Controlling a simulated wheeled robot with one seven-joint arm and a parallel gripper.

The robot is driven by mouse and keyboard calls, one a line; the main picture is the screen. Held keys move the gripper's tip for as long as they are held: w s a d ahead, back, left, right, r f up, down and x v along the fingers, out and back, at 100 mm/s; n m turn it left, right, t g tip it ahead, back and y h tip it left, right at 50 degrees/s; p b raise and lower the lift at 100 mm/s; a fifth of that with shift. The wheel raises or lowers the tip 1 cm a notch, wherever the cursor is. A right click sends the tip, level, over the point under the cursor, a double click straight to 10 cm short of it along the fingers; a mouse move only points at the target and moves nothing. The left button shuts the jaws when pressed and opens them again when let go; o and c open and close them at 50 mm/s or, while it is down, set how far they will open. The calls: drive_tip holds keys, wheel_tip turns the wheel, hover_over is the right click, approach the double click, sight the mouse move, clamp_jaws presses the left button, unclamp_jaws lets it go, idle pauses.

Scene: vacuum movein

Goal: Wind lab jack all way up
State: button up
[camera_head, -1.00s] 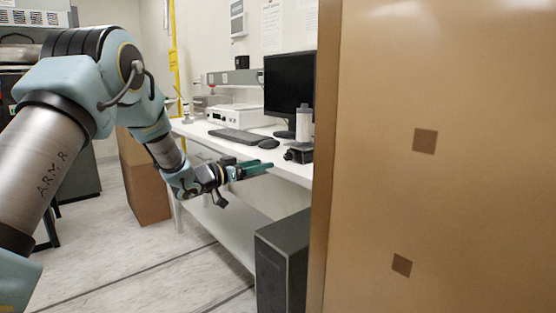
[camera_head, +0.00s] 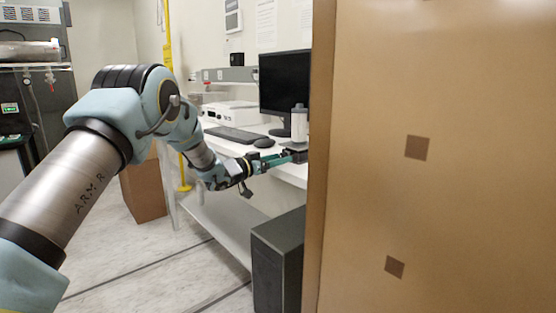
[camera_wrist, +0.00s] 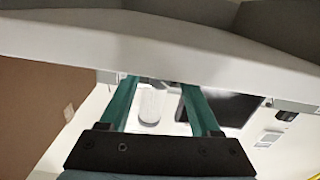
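The lab jack shows in the head view as a small dark shape (camera_head: 293,148) at the bench's front edge, mostly hidden by my gripper and a cardboard box. A white cylinder (camera_head: 299,122) with a grey top stands upright on it. It also shows, upside down, in the wrist view (camera_wrist: 151,104). My gripper (camera_head: 298,157) has green fingers and reaches from the left to the jack's front. In the wrist view its fingers (camera_wrist: 160,84) are apart, with the bench edge just past the tips. The knob is not clear, and I cannot tell whether the fingers touch the jack.
A large cardboard box (camera_head: 430,200) fills the right side close to me. The white bench (camera_head: 225,145) holds a monitor (camera_head: 284,85), keyboard (camera_head: 237,135), mouse (camera_head: 264,142) and white instrument (camera_head: 237,114). A dark computer tower (camera_head: 278,262) stands below.

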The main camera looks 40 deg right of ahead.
clamp_jaws()
drive_tip(key=shift+f, duration=0.1)
idle(0.3)
drive_tip(key=m+b, duration=0.1)
drive_tip(key=b, duration=0.1)
drive_tip(key=shift+f+m+b, duration=0.15)
drive_tip(key=shift+m+b, duration=0.15)
drive_tip(key=shift+m, duration=0.1)
drive_tip(key=shift+r+m+b, duration=0.25)
drive_tip(key=shift+m+b, duration=0.25)
drive_tip(key=shift+m, duration=0.2)
drive_tip(key=shift+o, duration=0.6)
unclamp_jaws()
drive_tip(key=a+b, duration=0.1)
drive_tip(key=a, duration=0.9)
drive_tip(key=shift+w+a+b, duration=0.35)
drive_tip(key=shift+a+b, duration=0.05)
